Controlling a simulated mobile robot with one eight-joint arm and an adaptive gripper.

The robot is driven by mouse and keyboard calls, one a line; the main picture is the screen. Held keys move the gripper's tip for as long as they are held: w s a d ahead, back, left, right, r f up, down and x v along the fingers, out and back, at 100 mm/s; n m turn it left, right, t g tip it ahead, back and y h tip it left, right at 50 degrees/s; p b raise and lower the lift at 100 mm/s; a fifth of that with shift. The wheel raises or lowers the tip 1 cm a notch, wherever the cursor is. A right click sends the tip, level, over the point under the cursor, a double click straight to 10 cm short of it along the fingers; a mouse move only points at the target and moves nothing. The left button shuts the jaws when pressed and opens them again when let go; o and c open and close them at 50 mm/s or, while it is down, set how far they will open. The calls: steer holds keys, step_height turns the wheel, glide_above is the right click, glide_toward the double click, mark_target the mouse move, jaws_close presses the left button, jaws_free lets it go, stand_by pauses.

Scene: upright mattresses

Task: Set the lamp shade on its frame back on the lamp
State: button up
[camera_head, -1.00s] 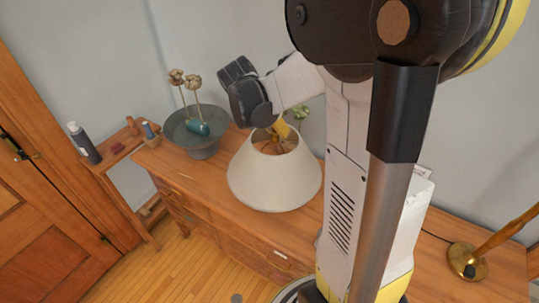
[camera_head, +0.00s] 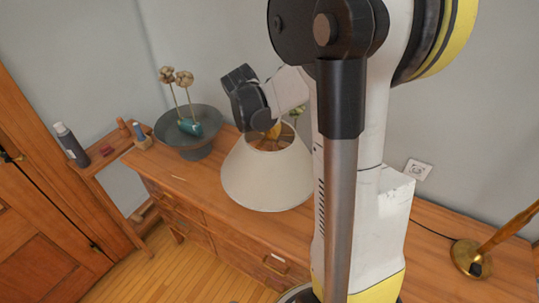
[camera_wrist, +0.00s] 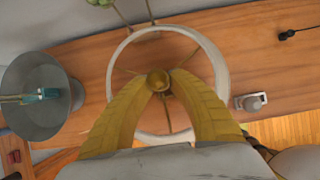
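The cream lamp shade (camera_head: 268,178) appears to stand upright on the wooden dresser, wide end down. In the wrist view its round rim (camera_wrist: 222,75) surrounds thin frame spokes that meet at a brass knob (camera_wrist: 158,80). My gripper (camera_wrist: 160,88) has its yellow fingers closed in on this knob, one on each side. In the head view my gripper (camera_head: 273,130) reaches into the top opening of the shade. The lamp (camera_head: 470,258), with a round brass base and a slanted stem, stands at the right; its upper part is out of frame.
The dresser (camera_head: 440,280) runs along the wall. A grey bowl (camera_head: 188,150) with dried flowers stands left of the shade. A side shelf at the left holds a dark bottle (camera_head: 72,146). A cord lies behind the lamp base. My arm hides the dresser's middle.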

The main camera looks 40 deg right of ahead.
jaws_close()
steer(key=shift+r+p, duration=1.8)
steer(key=shift+r, duration=0.75)
